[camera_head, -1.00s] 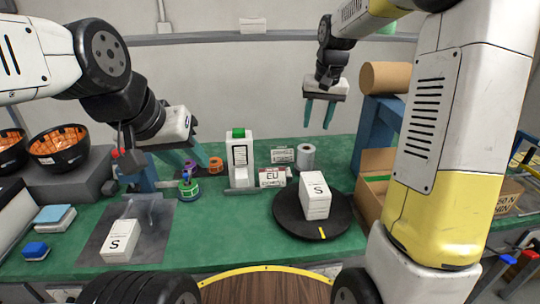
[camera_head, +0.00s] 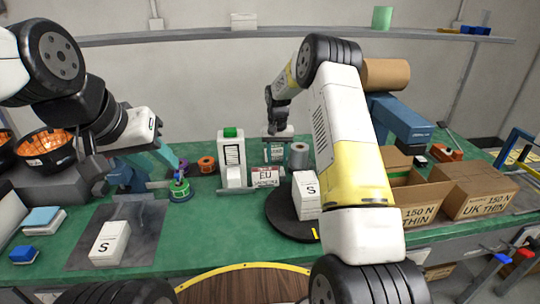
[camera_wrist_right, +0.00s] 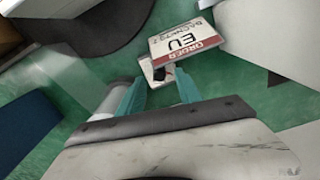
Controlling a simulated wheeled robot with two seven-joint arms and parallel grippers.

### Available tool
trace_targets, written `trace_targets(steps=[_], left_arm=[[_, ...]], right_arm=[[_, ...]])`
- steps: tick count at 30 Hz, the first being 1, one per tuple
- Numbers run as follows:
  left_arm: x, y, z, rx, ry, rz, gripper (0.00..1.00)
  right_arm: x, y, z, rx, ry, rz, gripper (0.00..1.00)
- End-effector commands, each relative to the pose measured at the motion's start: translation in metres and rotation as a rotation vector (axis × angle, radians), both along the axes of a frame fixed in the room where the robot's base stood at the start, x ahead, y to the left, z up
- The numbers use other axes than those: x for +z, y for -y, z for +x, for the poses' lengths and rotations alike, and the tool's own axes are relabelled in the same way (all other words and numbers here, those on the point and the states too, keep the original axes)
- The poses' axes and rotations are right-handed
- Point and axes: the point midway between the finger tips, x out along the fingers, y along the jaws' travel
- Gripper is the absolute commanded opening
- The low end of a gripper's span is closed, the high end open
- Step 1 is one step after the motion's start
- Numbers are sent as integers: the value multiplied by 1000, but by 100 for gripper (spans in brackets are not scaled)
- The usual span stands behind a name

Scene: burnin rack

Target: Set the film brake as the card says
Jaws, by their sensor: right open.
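A white card with a red band reading EU (camera_head: 265,176) stands mid-bench; it also shows upside down in the right wrist view (camera_wrist_right: 182,42). My right gripper (camera_head: 277,155) is open behind that card, its teal fingers around or in front of a small white sign (camera_head: 277,152); I cannot tell which. In the wrist view nothing is clamped between the fingers (camera_wrist_right: 160,88). My left gripper (camera_head: 160,158) is at the left, above the bench and behind a green spool-like item (camera_head: 180,190); its opening is unclear. I cannot make out which part is the film brake.
A black turntable (camera_head: 280,213) holds a white S box (camera_head: 307,195). Another S box (camera_head: 110,243) lies on a grey mat (camera_head: 80,254). Cartons marked 150 N (camera_head: 478,195) are right.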

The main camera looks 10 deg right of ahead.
Motion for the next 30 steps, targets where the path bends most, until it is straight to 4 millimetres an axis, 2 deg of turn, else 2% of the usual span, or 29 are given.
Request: trace_targets(steps=[3, 6, 15, 16, 22, 27, 30], left_arm=[[0, 0, 0, 0, 0, 0, 36], [0, 0, 0, 0, 0, 0, 36], [0, 0, 0, 0, 0, 0, 36], [0, 0, 0, 0, 0, 0, 36], [0, 0, 0, 0, 0, 0, 36], [0, 0, 0, 0, 0, 0, 36], [0, 0, 0, 0, 0, 0, 36]], right_arm=[[-16, 0, 0, 0, -1, -1, 42], [-23, 1, 0, 0, 0, -1, 42], [-26, 0, 0, 0, 1, 0, 42], [-26, 0, 0, 0, 1, 0, 40], [-26, 0, 0, 0, 1, 0, 0], [-26, 0, 0, -5, 1, 0, 0], [-26, -1, 0, -73, 1, -1, 0]])
